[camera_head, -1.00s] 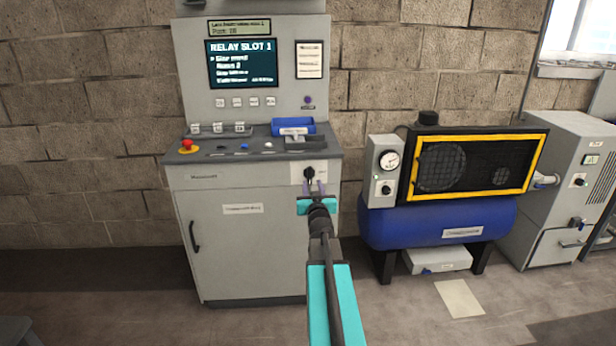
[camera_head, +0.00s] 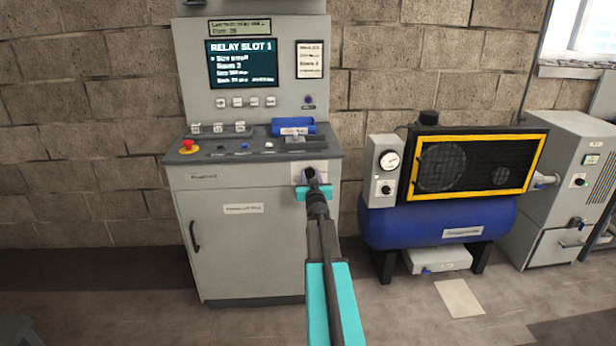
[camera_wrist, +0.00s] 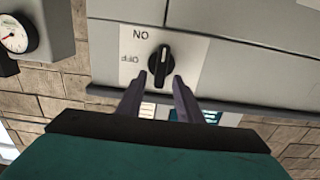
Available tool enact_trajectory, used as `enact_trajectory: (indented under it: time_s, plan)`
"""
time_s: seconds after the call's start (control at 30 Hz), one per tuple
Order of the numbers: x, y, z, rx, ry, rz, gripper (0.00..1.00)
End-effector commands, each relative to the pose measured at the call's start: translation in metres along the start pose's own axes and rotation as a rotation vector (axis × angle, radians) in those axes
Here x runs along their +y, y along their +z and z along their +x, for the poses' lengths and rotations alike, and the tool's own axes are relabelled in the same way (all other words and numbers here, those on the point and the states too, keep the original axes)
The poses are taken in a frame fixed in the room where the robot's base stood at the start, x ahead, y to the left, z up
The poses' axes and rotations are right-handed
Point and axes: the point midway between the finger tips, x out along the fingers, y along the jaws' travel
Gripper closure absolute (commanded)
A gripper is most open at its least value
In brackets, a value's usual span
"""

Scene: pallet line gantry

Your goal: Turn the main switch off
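The main switch is a black rotary knob (camera_wrist: 161,62) on a pale plate (camera_wrist: 188,55) on the cabinet's front. In the wrist view its handle stands vertical. The plate's lettering looks upside down there, with ON at the knob's upper left and OFF at its left. My gripper (camera_wrist: 160,80) is open, with one purple-grey finger on each side of the knob's lower end. I cannot tell if the fingers touch it. In the head view my gripper (camera_head: 312,180) is in front of the plate (camera_head: 322,168) and mostly hides the knob.
The control cabinet (camera_head: 240,265) has a screen (camera_head: 242,63), a red emergency button (camera_head: 187,145) and a blue tray (camera_head: 292,127) above the switch. A blue compressor (camera_head: 437,228) with a gauge stands to its right.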

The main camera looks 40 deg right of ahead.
Motion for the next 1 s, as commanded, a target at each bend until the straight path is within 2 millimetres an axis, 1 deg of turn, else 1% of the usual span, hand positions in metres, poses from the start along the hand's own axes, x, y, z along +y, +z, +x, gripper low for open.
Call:
enact_trajectory:
  time_s: [0.03, 0.2, 0.6, 0.67, 0.8, 0.87, 0.9, 0.93, 1.0]
  plan:
    - [0.0, 0.0, 0.005, 0.0, 0.0, 0.0, 0.67]
    - [0.0, 0.0, 0.013, 0.0, 0.0, 0.0, 0.67]
    - [0.0, 0.0, 0.015, 0.0, 0.0, 0.0, 0.67]
    - [0.0, 0.0, 0.015, 0.0, 0.0, 0.0, 0.76]
    - [0.0, 0.0, 0.014, 0.0, 0.0, 0.0, 0.99]
    - [0.0, 0.0, 0.014, 0.0, 0.0, 0.0, 1.0]
    - [-0.016, 0.0, -0.001, -0.001, -0.005, 0.004, 1.0]
    - [-0.01, 0.0, 0.006, -0.001, -0.002, 0.002, 1.0]
    - [-0.006, 0.0, 0.011, 0.0, -0.003, -0.001, 1.0]
